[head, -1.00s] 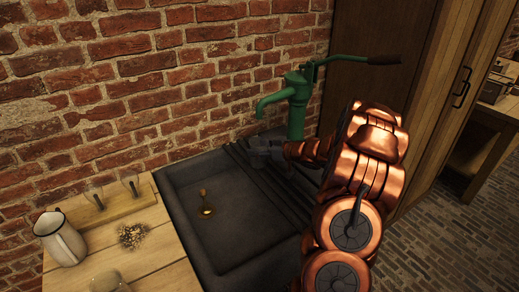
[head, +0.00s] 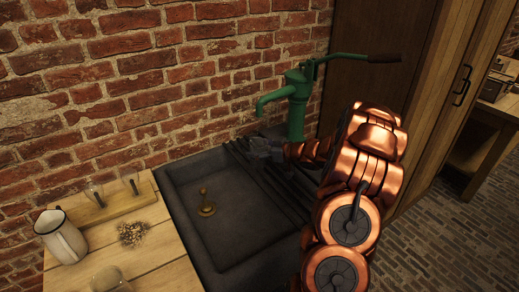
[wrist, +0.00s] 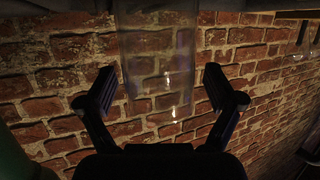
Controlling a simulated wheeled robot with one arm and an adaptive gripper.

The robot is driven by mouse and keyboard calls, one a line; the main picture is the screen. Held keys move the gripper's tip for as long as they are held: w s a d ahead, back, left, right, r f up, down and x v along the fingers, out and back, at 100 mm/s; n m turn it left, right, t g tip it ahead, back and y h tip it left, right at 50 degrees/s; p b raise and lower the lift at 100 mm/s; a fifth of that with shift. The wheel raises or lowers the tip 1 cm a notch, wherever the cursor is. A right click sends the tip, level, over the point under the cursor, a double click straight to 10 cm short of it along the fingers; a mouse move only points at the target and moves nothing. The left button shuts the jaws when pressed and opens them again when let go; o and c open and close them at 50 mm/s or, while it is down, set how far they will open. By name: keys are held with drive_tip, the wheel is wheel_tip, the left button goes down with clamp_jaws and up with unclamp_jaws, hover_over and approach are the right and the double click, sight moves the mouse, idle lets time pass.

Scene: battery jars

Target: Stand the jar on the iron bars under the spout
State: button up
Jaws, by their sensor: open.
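The clear glass jar (wrist: 158,55) shows in the wrist view, between my fingers and reaching past their tips to the top edge of the picture. My gripper (wrist: 158,85) is open, with one finger on each side of the jar. A narrow gap shows at the right finger; contact at the left one is hard to tell. In the head view my gripper (head: 262,148) is low over the dark iron bars (head: 245,160), by the green pump's spout (head: 268,101). The jar cannot be made out there. Whether its base rests fully on the bars is hidden.
The dark sink (head: 190,235) has a brass fitting (head: 206,207) in its basin. On the wooden counter (head: 165,268) at left stand a white jug (head: 61,242), a rack with glass pieces (head: 118,203), a pile of grains (head: 132,234) and another glass vessel (head: 108,281). Brick wall stands behind.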

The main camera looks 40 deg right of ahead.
drive_tip(key=shift+r, duration=0.1)
drive_tip(key=shift+s+d, duration=0.1)
drive_tip(key=shift+s, duration=0.05)
drive_tip(key=b+v, duration=0.1)
drive_tip(key=v, duration=1)
drive_tip(key=shift+s+r+b, duration=0.2)
drive_tip(key=shift+s+b, duration=0.15)
drive_tip(key=w+d+r+m+g+h, duration=0.1)
drive_tip(key=w+r+h, duration=0.4)
drive_tip(key=w+h, duration=0.1)
drive_tip(key=s+a+r+m+g+h, duration=0.2)
drive_tip(key=s+a+m+g+h, duration=0.1)
drive_tip(key=s+a+h, duration=0.1)
drive_tip(key=s+a+f+g+y, duration=0.2)
drive_tip(key=s+a+g, duration=0.3)
drive_tip(key=s+a, duration=1)
drive_tip(key=s+a+f+g+y, duration=0.3)
drive_tip(key=s+a+g, duration=0.3)
drive_tip(key=s+a, duration=0.9)
drive_tip(key=s, duration=0.4)
drive_tip(key=shift+a+g, duration=0.3)
